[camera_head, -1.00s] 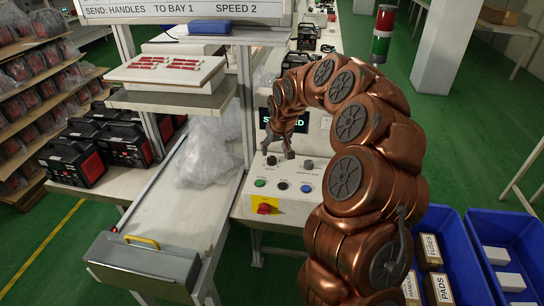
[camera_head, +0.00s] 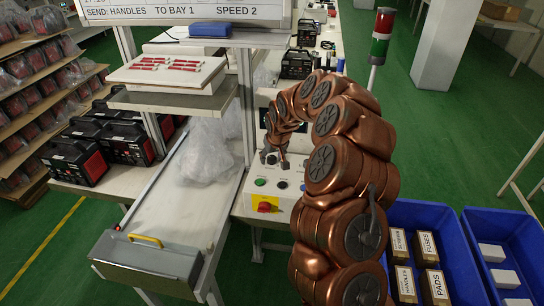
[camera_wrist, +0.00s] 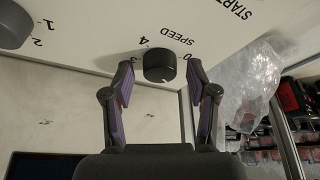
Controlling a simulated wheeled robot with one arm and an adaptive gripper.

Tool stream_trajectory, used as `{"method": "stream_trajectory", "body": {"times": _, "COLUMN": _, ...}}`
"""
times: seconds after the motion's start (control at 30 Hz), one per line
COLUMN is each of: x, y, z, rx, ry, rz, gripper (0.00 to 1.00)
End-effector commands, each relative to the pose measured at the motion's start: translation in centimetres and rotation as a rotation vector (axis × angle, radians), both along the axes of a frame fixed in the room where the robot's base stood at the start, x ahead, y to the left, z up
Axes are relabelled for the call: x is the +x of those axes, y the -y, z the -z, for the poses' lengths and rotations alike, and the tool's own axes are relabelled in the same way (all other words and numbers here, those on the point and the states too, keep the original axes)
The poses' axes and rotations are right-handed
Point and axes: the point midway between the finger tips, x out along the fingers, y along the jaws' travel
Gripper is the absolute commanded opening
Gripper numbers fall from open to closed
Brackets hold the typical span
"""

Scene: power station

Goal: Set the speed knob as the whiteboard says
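The whiteboard (camera_head: 190,12) at the top of the head view reads "SEND: HANDLES TO BAY 1 SPEED 2". The speed knob (camera_wrist: 160,66) is a dark round knob on the pale control panel (camera_head: 240,205), with "SPEED" and the marks 0, 3 and 4 showing in the wrist view. My gripper (camera_wrist: 158,70) is open, one finger on each side of the knob with gaps showing. In the head view my gripper (camera_head: 274,160) is low over the panel's upper left.
Another dark knob (camera_wrist: 14,24) with marks 1 and 2 sits at the wrist view's upper left. A green button (camera_head: 260,182) and a red switch on yellow (camera_head: 266,205) are on the panel. A conveyor (camera_head: 170,225) with clear plastic bags (camera_head: 205,150) lies to the left, blue bins (camera_head: 440,215) to the right.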

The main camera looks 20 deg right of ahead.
Motion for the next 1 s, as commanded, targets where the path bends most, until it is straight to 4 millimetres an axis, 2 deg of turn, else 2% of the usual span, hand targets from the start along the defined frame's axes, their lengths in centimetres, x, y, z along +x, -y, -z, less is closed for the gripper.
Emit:
{"method": "stream_trajectory", "body": {"times": 0.07, "x": 0.0, "y": 0.0, "z": -0.01, "rx": 0.0, "ry": 0.0, "rz": 0.0, "gripper": 0.47}}
{"method": "stream_trajectory", "body": {"times": 0.5, "x": 0.0, "y": 0.0, "z": -0.03, "rx": 0.0, "ry": 0.0, "rz": 0.0, "gripper": 0.02}}
{"method": "stream_trajectory", "body": {"times": 1.0, "x": 0.06, "y": -0.02, "z": 0.5, "rx": -0.003, "ry": 0.004, "rz": 0.091, "gripper": 0.01}}
